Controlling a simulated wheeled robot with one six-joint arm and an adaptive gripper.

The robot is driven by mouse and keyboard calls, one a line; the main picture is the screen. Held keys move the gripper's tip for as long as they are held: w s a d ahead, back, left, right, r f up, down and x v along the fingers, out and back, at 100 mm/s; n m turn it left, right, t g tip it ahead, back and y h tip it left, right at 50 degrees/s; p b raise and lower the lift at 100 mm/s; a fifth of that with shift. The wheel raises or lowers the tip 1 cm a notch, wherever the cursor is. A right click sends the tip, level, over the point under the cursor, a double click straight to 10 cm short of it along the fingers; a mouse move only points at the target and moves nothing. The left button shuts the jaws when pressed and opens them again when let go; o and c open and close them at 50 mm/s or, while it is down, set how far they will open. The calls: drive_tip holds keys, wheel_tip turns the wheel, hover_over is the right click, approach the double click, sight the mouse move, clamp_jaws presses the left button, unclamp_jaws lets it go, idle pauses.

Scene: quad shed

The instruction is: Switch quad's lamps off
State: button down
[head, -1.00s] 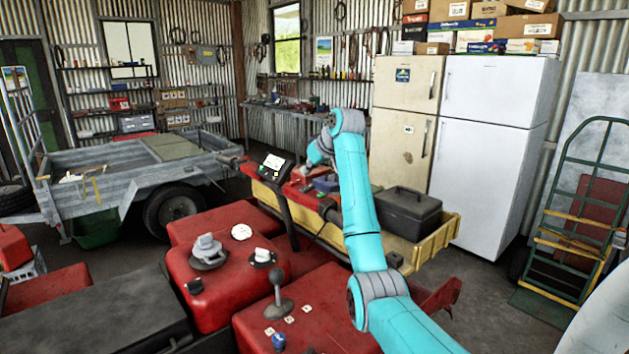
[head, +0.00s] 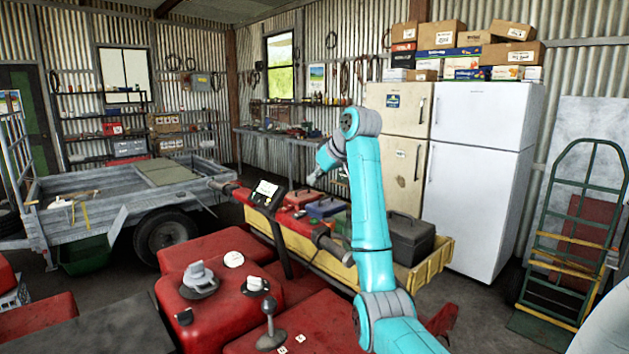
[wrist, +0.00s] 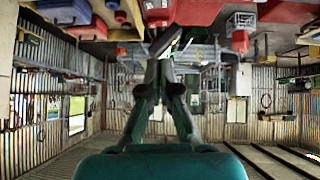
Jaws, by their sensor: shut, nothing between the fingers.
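The red quad (head: 215,309) fills the lower left of the head view. Its handlebar has a dark post with a lit display (head: 265,190), a left grip (head: 222,187) and a right grip (head: 330,243). On the red body are a grey cap (head: 200,278), a dial with a white knob (head: 256,284) and a gear lever (head: 269,325). I cannot tell which control works the lamps. My gripper (head: 318,175) is in the air above and behind the handlebar, apart from it. In the wrist view, which is upside down, its fingers (wrist: 166,62) are together and empty.
A yellow-sided carrier (head: 430,271) with a dark toolbox (head: 405,240) lies beyond the right grip. Fridges (head: 480,180) stand behind it, and a hand truck (head: 575,245) is at the right. A grey trailer (head: 100,215) stands at the left.

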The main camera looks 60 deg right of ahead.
drive_tip(key=shift+d+r+h, duration=0.1)
drive_tip(key=shift+d+h, duration=0.05)
drive_tip(key=shift+h, duration=0.15)
hover_over(300, 214)
drive_tip(key=s, duration=0.2)
drive_tip(key=f, duration=0.6)
drive_tip(key=shift+w+f, duration=0.25)
drive_tip(key=shift+f, duration=0.05)
drive_tip(key=f, duration=0.3)
drive_tip(key=shift+w+d+f, duration=0.15)
drive_tip(key=shift+w+d, duration=0.05)
drive_tip(key=shift+d, duration=0.2)
drive_tip(key=shift+f, duration=0.55)
drive_tip(key=shift+d, duration=0.1)
